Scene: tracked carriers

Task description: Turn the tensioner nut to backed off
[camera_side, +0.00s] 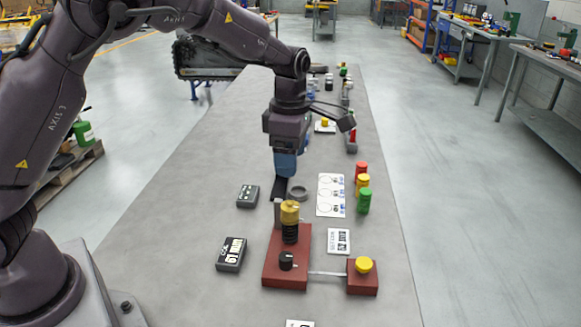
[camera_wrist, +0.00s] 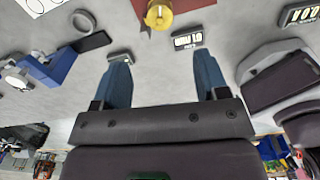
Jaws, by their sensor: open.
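A gold nut-like knob (camera_side: 290,212) tops a black ribbed post on a red base (camera_side: 303,240) in the side view; I take it for the tensioner nut. It also shows at the top of the wrist view (camera_wrist: 158,14), partly cut off. A black dial (camera_side: 286,260) with a pale mark sits on the same base. My gripper (camera_side: 286,172) points down behind the knob, above the table, apart from it. In the wrist view my two blue fingers (camera_wrist: 162,72) stand wide apart with nothing between them.
A thin rod links the base to a red block with a yellow button (camera_side: 363,264). Display boxes (camera_side: 232,254) (camera_side: 248,196) lie to the left. A grey ring (camera_side: 298,192), a white card (camera_side: 331,195) and red, yellow and green cylinders (camera_side: 364,200) stand near my gripper.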

